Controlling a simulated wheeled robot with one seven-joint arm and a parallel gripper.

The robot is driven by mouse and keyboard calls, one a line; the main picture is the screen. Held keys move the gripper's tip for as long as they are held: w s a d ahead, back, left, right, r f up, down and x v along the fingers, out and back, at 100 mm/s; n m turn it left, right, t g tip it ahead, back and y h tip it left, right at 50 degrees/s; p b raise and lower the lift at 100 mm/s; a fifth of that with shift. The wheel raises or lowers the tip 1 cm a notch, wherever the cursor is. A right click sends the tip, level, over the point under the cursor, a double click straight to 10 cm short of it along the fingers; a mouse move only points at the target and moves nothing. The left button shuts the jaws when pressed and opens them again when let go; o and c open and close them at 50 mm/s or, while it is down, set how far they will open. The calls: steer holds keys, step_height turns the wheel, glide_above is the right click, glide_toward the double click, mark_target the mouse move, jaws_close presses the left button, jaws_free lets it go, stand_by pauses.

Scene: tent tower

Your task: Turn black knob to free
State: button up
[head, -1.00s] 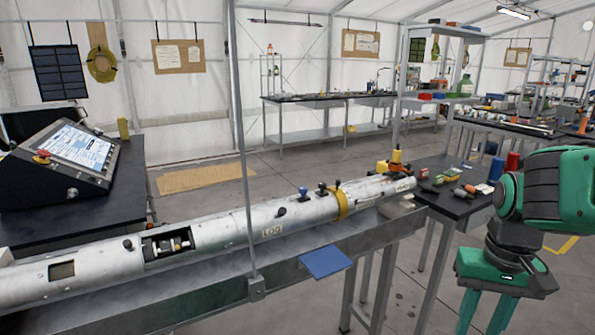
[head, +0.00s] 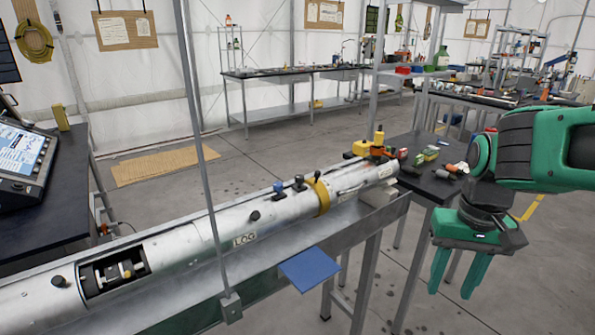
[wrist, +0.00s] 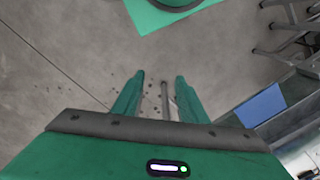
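A long silver tube (head: 194,238) marked LOG lies on a metal rail in the head view. Several black knobs stand on its top: one near the LOG mark (head: 255,215), one beside the yellow ring (head: 299,182), and one left of the open window (head: 58,281). A blue knob (head: 278,187) sits between the first two. Which black knob is meant, I cannot tell. My gripper (head: 451,292) hangs at the right, fingers down, open and empty, well apart from the tube. In the wrist view its fingers (wrist: 160,77) are spread over bare floor.
A thin upright post (head: 200,130) stands in front of the tube. A blue plate (head: 311,267) juts from the rail. A black table (head: 432,187) with small parts stands behind my gripper. A console (head: 25,160) is at the left. The floor below my gripper is clear.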

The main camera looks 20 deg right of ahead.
steer(key=w+r, duration=0.7)
steer(key=w, duration=0.4)
steer(key=m, duration=0.1)
glide_toward(299, 176)
step_height(299, 176, down, 8)
jaws_close()
